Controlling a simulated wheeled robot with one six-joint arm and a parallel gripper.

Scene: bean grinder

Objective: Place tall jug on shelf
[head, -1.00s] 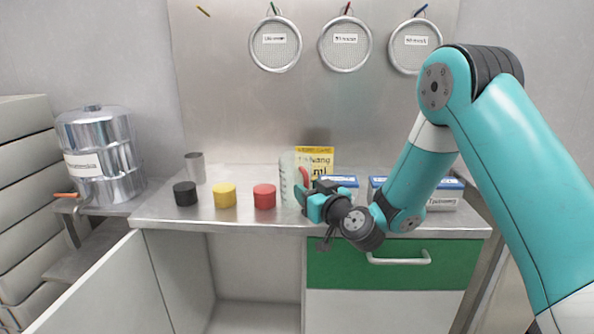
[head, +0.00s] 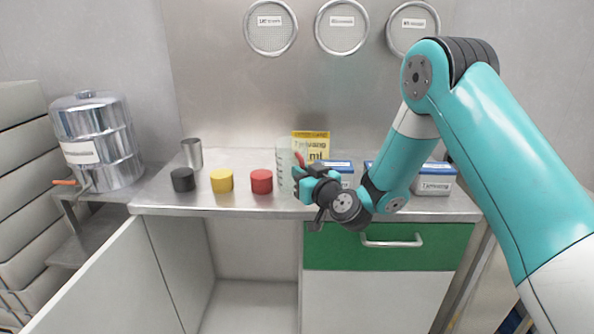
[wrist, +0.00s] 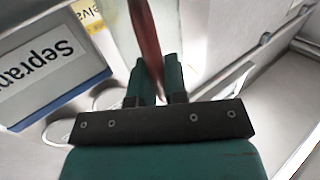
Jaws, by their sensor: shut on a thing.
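The tall jug (head: 284,166) is clear, with a red handle (wrist: 147,45). It is upright at the front of the steel counter, right of the red jar. My gripper (head: 302,178) is at the jug's right side, shut on the red handle. The wrist view shows the handle between my fingers (wrist: 158,84) and the clear jug wall (wrist: 118,30) behind it. I cannot tell whether the jug's base touches the counter. Below the counter is an open cabinet (head: 250,300) with a bare lower surface.
Black (head: 183,180), yellow (head: 222,181) and red (head: 261,181) jars stand left of the jug, with a metal cup (head: 192,154) behind. A yellow packet (head: 311,143) and blue-white boxes (head: 436,180) stand behind and right. The cabinet door (head: 100,285) hangs open at left.

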